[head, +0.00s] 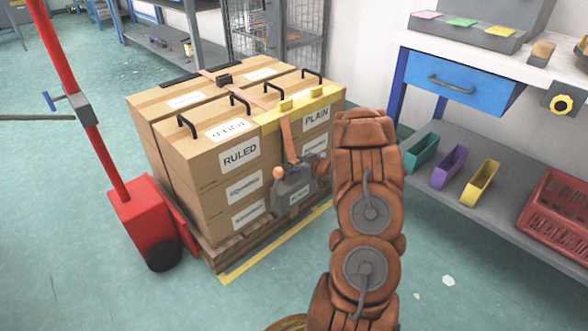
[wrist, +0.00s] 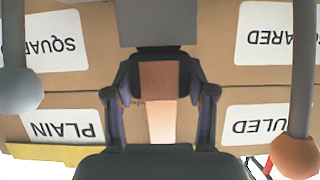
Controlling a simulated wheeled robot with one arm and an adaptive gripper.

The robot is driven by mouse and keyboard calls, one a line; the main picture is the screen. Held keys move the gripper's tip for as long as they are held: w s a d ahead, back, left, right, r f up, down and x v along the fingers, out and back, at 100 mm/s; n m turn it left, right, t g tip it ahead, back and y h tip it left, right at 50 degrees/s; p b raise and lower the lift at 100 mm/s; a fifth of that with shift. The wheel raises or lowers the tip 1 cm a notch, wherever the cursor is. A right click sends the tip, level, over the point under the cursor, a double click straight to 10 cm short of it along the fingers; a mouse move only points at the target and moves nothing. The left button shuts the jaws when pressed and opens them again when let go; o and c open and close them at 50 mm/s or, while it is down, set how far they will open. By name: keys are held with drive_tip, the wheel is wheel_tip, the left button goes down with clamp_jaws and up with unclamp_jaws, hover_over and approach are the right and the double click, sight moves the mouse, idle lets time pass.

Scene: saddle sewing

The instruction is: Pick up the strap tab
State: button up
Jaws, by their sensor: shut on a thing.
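The strap tab is the end of an orange-brown strap (head: 287,137) that hangs over a yellow edge piece (head: 300,103) down the front of the box stack. In the wrist view the strap tab (wrist: 161,112) lies between the fingers of my gripper (wrist: 161,80), which is shut on it.
Cartons marked RULED (head: 200,165), PLAIN and SQUARED stand on a wooden pallet (head: 225,252). A red hand truck (head: 145,222) is at left. A workbench with a blue drawer (head: 455,80) and a shelf with coloured bins is at right. The floor in front is mostly clear.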

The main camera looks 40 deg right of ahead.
drive_tip(key=c, duration=0.3)
drive_tip(key=shift+r, duration=0.15)
